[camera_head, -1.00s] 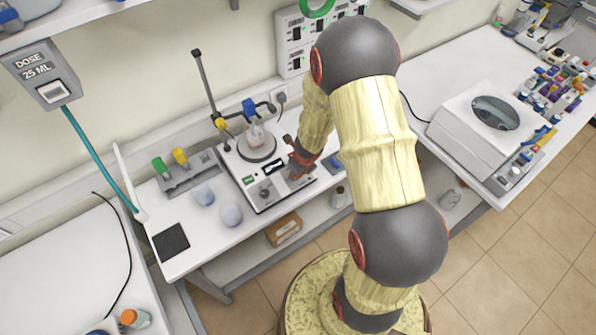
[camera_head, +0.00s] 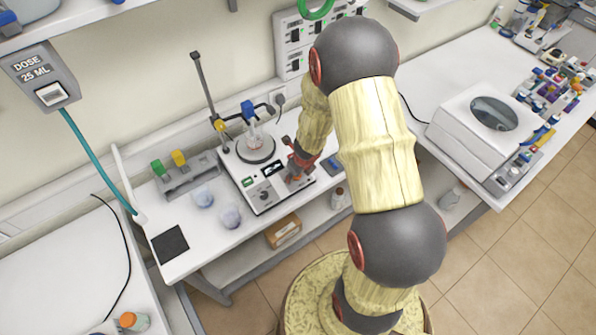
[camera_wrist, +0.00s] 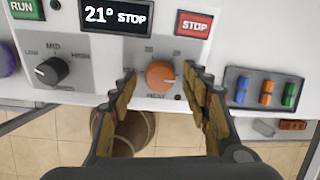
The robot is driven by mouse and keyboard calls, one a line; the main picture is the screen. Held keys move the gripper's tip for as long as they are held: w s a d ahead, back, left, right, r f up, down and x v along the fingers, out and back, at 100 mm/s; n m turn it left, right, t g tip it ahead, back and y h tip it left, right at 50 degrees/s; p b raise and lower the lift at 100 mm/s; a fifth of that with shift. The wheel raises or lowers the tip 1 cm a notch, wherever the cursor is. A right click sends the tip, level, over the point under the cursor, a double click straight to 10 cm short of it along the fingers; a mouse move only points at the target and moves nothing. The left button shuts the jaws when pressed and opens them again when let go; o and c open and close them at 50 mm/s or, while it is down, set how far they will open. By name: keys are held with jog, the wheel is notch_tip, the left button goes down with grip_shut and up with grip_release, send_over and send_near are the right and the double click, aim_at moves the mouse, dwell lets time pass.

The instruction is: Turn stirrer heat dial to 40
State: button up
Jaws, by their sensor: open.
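The stirrer (camera_head: 262,172) stands on the white bench in the head view, with a glass vessel (camera_head: 256,143) on its round plate. In the wrist view, its orange heat dial (camera_wrist: 160,75) sits on the front panel, with small scale numbers around it that are hard to read. The display (camera_wrist: 115,17) reads 21° and STOP. My gripper (camera_wrist: 160,88) is open, with one finger on each side of the heat dial. I cannot tell whether either finger touches it. The head view also shows my gripper (camera_head: 298,168) at the stirrer's right front.
A black dial (camera_wrist: 52,70) marked LOW, MID, HIGH is left of the heat dial. A green RUN button (camera_wrist: 25,9) and a red STOP button (camera_wrist: 194,26) are above.

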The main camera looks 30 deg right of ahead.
aim_at(299, 184)
jog(key=v, duration=0.7)
dwell(0.5)
jog(key=shift+r, duration=0.1)
dwell(0.4)
